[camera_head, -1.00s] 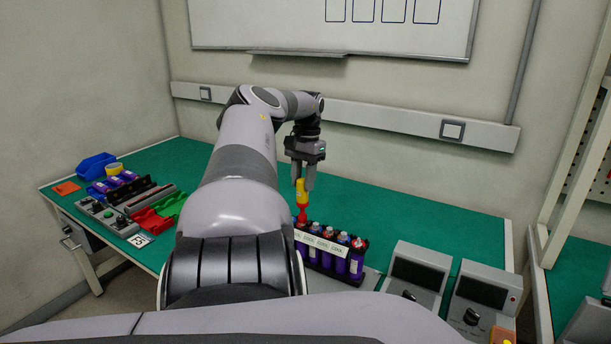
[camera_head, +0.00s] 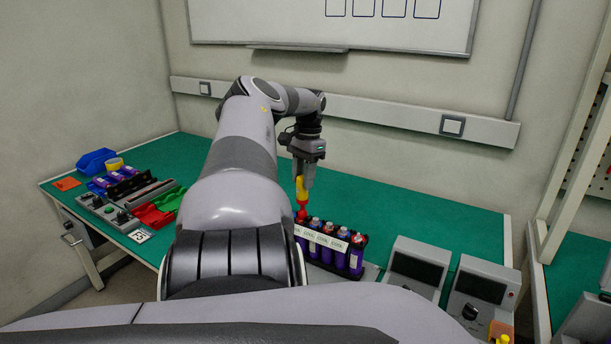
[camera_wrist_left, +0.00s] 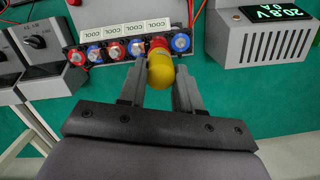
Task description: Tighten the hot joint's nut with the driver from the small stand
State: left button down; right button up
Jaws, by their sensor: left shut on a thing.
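The driver (camera_head: 302,190) has a yellow handle and a red lower part, and stands upright. My left gripper (camera_head: 304,180) is shut on its handle, which also shows between the fingers in the left wrist view (camera_wrist_left: 160,72). The driver's lower end is over the left end of a row of purple cells (camera_head: 341,258) in the head view. Its tip and the nut under it are hidden. White labels reading COOL (camera_wrist_left: 126,32) stand along the row in the wrist view; no other label reading is visible. The small stand cannot be made out. My right gripper is out of view.
Two grey meter boxes (camera_head: 417,267) stand right of the row. A grey supply (camera_wrist_left: 262,45) showing 20.8 V and 0 A is near it in the wrist view. A blue bin (camera_head: 96,160) and red trays (camera_head: 153,216) lie at left. The green table (camera_head: 400,215) behind the row is clear.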

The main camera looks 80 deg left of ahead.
pick_arm(q)
jog(key=m, duration=0.3)
jog(key=shift+m+y, duration=0.3)
jog(key=shift+m, duration=0.1)
jog(key=shift+m, duration=0.4)
jog(key=m, duration=0.5)
jog(key=shift+d+m+y, duration=0.1)
jog(key=shift+m+y, duration=0.2)
jog(key=shift+r, duration=3.05)
jog(key=shift+f, duration=0.1)
